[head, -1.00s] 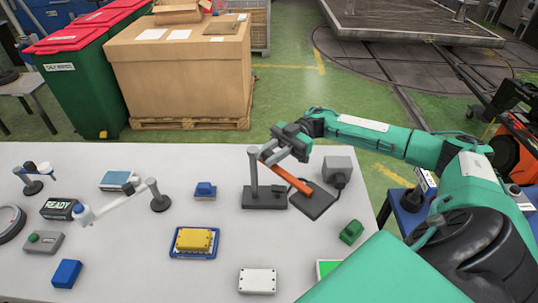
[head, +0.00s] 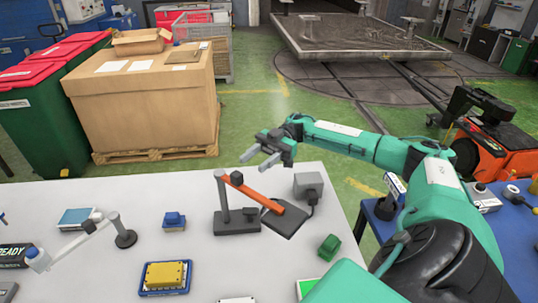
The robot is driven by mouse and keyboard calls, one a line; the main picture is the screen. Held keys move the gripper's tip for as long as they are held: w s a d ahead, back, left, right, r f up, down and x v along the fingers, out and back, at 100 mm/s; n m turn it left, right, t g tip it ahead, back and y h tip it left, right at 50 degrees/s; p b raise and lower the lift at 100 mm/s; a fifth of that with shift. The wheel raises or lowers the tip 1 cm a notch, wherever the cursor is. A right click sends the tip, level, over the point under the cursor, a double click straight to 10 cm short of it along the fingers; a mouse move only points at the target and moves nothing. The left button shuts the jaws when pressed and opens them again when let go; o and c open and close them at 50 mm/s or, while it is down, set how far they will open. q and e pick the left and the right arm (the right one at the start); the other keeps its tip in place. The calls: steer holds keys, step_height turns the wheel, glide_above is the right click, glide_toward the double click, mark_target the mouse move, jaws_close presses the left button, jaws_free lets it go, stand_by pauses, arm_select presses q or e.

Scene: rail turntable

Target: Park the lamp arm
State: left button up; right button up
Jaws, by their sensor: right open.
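An orange arm (head: 262,197) with a black knob (head: 236,178) near its upper left end meets a grey post (head: 222,195) on a dark base (head: 236,224). It slopes down to the right, over a dark flat plate (head: 286,221). I cannot tell whether its lower end touches the plate. A white jointed lamp-like arm (head: 70,243) on a short grey post stands at the left, its head low to the left. My right gripper (head: 255,159) is open and empty, beyond and above the orange arm, apart from it. My left gripper is out of view.
A grey box (head: 308,184) with a cable stands right of the orange arm. A green block (head: 329,247), a blue block (head: 174,221) and a yellow part in a blue tray (head: 164,292) sit on the white table (head: 185,250). A large carton (head: 145,100) stands behind.

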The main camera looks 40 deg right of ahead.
steer(key=d+b, duration=0.1)
steer(key=d, duration=0.5)
steer(key=shift+w, duration=0.45)
